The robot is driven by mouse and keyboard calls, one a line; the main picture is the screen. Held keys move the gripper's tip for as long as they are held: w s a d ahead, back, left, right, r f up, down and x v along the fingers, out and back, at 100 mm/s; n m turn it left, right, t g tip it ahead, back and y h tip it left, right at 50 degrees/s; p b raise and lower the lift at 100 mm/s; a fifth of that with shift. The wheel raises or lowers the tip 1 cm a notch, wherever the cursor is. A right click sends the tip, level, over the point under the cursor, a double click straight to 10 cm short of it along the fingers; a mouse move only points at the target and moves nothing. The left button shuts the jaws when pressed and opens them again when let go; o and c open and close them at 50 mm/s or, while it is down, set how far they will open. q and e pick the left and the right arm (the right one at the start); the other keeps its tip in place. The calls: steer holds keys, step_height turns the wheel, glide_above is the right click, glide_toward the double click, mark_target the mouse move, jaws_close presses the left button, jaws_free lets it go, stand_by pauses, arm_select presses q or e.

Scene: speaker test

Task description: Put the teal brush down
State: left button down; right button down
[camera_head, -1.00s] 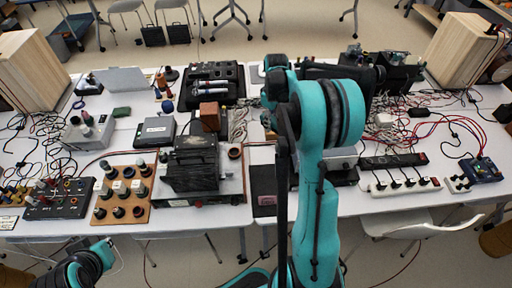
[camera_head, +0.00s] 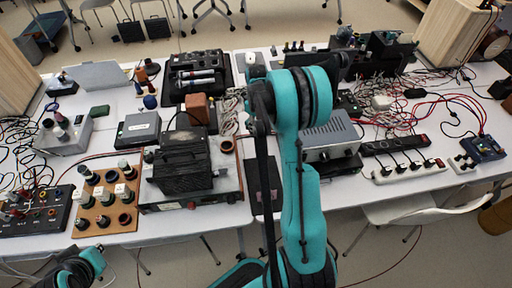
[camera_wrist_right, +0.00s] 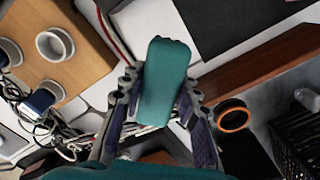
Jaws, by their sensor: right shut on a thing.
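The teal brush (camera_wrist_right: 164,82) is in the right wrist view, between the two fingers of my right gripper (camera_wrist_right: 158,92), which is shut on it. Its rounded upper end points away from the wrist, above the table. Any contact with the table cannot be told. In the head view I cannot make out the brush or the right gripper; my large teal right arm fills the middle. My left gripper (camera_head: 75,272) is at the lower left edge of the head view, in front of the table, partly cut off; its fingers are not clear.
The white table (camera_head: 225,222) is crowded. A wooden board with several round pieces (camera_head: 103,222) lies at the left front, beside a black box on a device (camera_head: 182,165). A grey box (camera_head: 332,138) and a white power strip (camera_head: 408,172) are on the right. Cables lie around.

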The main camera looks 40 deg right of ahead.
mark_target(256, 146)
step_height(256, 146, down, 9)
steer(key=b, duration=0.3)
steer(key=shift+f, duration=0.35)
steer(key=shift+f+b, duration=0.25)
steer(key=shift+b, duration=0.2)
steer(key=c, duration=1.2)
jaws_free()
steer(key=shift+r, duration=0.1)
steer(key=shift+o, duration=0.4)
